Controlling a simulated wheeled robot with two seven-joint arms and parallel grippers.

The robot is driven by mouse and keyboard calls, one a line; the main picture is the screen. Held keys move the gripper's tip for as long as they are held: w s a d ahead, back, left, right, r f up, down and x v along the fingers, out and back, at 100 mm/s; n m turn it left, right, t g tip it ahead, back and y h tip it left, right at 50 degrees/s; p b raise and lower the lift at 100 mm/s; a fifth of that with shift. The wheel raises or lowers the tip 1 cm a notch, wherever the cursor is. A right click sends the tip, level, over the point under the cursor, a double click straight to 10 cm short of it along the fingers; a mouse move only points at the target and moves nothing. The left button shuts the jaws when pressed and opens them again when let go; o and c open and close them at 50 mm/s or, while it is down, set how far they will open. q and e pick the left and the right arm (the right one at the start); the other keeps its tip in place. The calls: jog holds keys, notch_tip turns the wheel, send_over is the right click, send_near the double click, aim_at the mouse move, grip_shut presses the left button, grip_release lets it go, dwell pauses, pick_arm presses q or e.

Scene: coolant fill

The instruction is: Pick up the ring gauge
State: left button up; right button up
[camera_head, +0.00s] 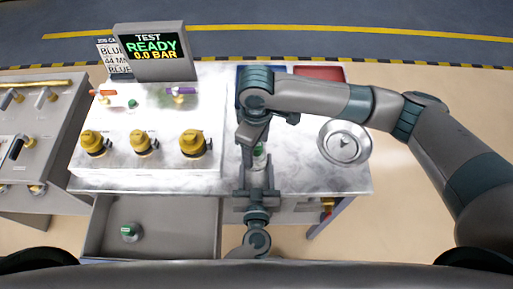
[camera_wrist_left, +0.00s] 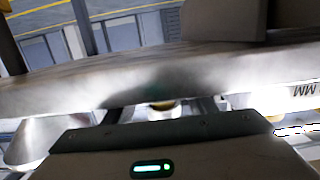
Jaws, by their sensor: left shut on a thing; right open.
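No thing in view is clearly the ring gauge. A small round piece with a green and white top (camera_head: 131,232) lies in the open drawer (camera_head: 180,222); I cannot tell whether it is the gauge. My right gripper (camera_head: 258,168) is open at the table's front right, right of the drawer piece; arm parts overlap around it. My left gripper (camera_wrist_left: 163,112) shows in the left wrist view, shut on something. Its fingertips are partly hidden behind a blurred metal surface, and a small yellowish part shows between the fingers, so what it holds is unclear.
The grey fixture (camera_head: 140,175) carries several yellow-topped knobs. The screen (camera_head: 152,50) reads TEST READY 0.0 BAR. A round metal dish (camera_head: 343,142) sits right of my right gripper. A red bin (camera_head: 320,73) stands behind my right forearm. The drawer floor is mostly bare.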

jog(key=shift+c, duration=0.6)
jog(key=c, duration=1)
jog(key=shift+r, duration=0.1)
jog(key=shift+c, duration=0.2)
notch_tip(320, 180, up, 10)
jog(key=shift+f, duration=0.1)
jog(key=shift+r, duration=2.05)
pick_arm(q)
jog(key=o, duration=1)
